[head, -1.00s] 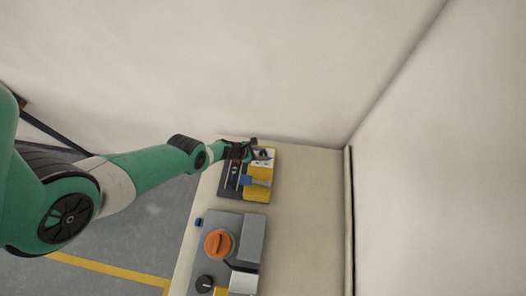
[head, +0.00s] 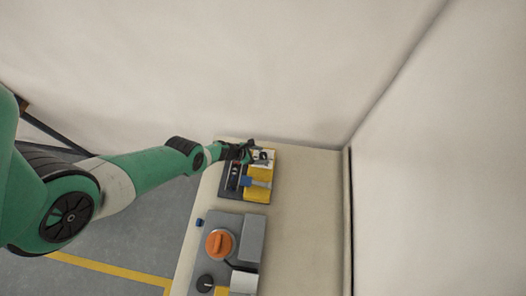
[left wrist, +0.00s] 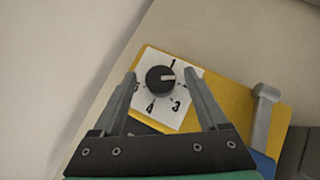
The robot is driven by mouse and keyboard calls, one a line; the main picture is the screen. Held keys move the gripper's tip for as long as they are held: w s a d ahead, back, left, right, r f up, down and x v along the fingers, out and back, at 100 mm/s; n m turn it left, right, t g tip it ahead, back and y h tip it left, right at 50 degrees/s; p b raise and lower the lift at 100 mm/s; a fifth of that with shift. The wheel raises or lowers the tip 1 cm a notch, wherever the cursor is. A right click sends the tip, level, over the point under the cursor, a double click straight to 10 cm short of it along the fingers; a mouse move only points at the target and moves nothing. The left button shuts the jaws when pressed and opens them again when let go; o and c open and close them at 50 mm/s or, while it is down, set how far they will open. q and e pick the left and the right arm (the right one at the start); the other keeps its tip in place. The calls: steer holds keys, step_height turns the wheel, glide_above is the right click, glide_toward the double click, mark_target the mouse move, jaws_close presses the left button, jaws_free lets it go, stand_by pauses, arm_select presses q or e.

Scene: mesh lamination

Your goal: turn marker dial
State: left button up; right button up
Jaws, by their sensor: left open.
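The marker dial (left wrist: 160,80) is a round black knob with a white pointer line, on a white numbered plate (left wrist: 183,116) fixed to a yellow block (left wrist: 221,92). In the left wrist view the pointer is turned to the right, just below the 1. My left gripper (left wrist: 162,88) is open, with one finger on each side of the dial and a gap to the knob on both sides. In the head view my left gripper (head: 250,153) is at the far end of the yellow unit (head: 258,190). My right gripper is not in view.
A grey unit with an orange knob (head: 220,244) and a small black knob (head: 205,282) stands nearer on the table (head: 305,220). A grey lever (left wrist: 262,112) rises from the yellow block. Walls stand behind and to the right; the table's right part is clear.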

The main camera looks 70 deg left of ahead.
arm_select(q)
steer(key=p+v, duration=0.8)
steer(key=v, duration=0.2)
steer(key=shift+p, duration=0.3)
steer(key=shift+r, duration=0.1)
